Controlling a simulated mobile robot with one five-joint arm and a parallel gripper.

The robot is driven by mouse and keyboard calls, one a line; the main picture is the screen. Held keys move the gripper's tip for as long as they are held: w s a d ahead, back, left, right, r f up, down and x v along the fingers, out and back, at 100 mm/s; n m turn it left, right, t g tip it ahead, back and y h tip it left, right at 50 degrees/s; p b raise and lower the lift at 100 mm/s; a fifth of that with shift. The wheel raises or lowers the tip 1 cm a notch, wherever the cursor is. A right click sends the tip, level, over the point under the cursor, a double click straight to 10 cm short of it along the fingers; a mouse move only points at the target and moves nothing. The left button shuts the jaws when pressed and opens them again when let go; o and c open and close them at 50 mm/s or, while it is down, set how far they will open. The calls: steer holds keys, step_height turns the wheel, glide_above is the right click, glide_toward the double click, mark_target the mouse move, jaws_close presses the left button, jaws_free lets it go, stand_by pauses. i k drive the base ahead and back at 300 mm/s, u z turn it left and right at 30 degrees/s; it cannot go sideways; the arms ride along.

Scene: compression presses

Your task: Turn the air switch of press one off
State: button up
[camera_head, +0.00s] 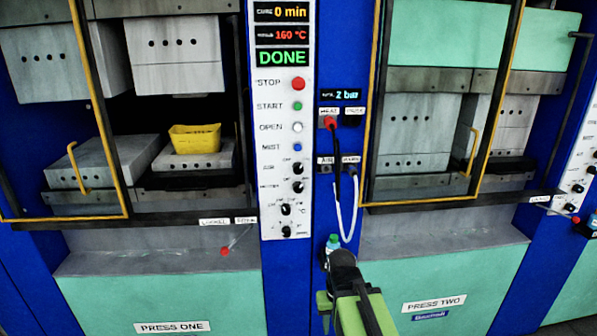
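Press one (172,327) stands at the left, with its label low on its green front. Its white control panel (285,130) carries red, green, white and blue buttons above several black knobs. The upper knob (298,168) and the one below it (298,187) sit on the right of the panel; two more sit lower left. My gripper (341,258) is at bottom centre, below and right of the panel, apart from the knobs. Its fingers are not clear.
A small teal and white object (333,242) shows at my gripper's tip; I cannot tell whether it is held. A black and a white hose (352,215) hang right of the panel. A yellow container (195,138) sits inside press one. Press two (434,303) stands right.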

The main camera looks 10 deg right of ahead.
mark_target(297, 169)
steer(key=k, duration=0.5)
steer(key=u, duration=2.8)
steer(key=i, duration=0.3)
steer(key=z, duration=0.45)
steer(key=k, duration=0.7)
steer(key=z, duration=0.25)
steer(key=i, duration=0.7)
steer(key=u, duration=0.15)
